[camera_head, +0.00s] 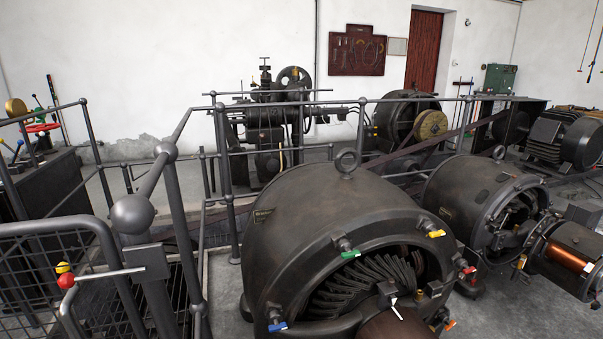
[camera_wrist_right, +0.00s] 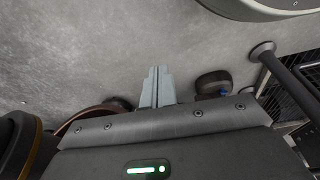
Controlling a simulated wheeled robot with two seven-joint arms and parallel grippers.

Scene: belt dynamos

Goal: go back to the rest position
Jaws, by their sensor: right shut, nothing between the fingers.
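My right gripper (camera_wrist_right: 157,88) shows in the right wrist view. Its two pale grey fingers are together, with nothing between them, and point out over bare grey concrete floor (camera_wrist_right: 110,50). Neither gripper shows in the head view, and my left gripper is in no view. The large dark dynamo (camera_head: 330,225) stands in front in the head view, with green, yellow, red, blue and orange handled fittings around its open end. A second dynamo (camera_head: 475,200) stands behind it to the right.
Grey railings (camera_head: 170,200) with a ball-topped post and mesh panels (camera_head: 45,260) fill the left. A railing post (camera_wrist_right: 290,80) also stands right of my right gripper. Dark round machine parts (camera_wrist_right: 20,135) lie at its lower left. Free floor (camera_head: 525,305) shows at the lower right.

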